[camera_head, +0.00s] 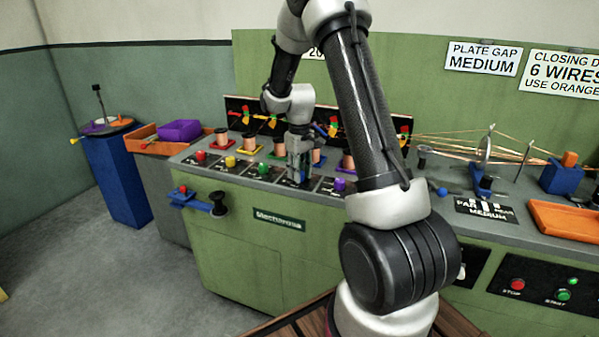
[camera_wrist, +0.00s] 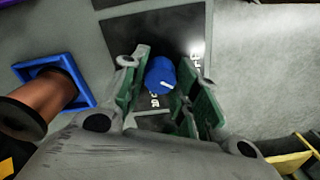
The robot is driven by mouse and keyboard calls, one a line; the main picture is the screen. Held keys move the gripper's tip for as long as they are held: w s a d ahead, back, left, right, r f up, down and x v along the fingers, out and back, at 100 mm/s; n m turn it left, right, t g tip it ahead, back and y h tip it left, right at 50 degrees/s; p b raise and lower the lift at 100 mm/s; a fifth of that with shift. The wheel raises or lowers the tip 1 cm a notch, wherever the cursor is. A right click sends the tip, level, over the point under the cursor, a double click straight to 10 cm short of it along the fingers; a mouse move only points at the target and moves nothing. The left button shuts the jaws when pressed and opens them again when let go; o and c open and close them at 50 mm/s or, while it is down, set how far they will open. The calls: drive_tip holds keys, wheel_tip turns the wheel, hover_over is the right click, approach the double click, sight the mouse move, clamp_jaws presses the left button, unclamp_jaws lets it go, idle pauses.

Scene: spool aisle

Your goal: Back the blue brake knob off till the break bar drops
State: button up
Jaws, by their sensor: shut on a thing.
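The blue brake knob (camera_wrist: 160,76) shows in the wrist view on a dark label plate, with a white pointer mark toward the lower right. My gripper (camera_wrist: 165,84) has its green-padded fingers on either side of the knob and is shut on it. In the head view my gripper (camera_head: 299,172) points down at the row of knobs on the green console, and it hides the blue knob there. Small red, yellow and green parts show on a dark panel (camera_head: 236,104) behind the spools. I cannot tell which part is the blue knob's break bar.
Red (camera_head: 201,156), yellow (camera_head: 231,161), green (camera_head: 263,169) and purple (camera_head: 339,184) knobs stand in the same row. Copper spools (camera_head: 222,138) stand close behind. One spool (camera_wrist: 52,95) in a blue frame is left of my fingers. Stretched wires (camera_head: 455,139) run at right.

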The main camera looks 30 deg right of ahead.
drive_tip(key=shift+w, duration=0.1)
drive_tip(key=o, duration=1)
drive_tip(key=shift+o, duration=0.2)
drive_tip(key=shift+r, duration=0.1)
wheel_tip(320, 180, up, 12)
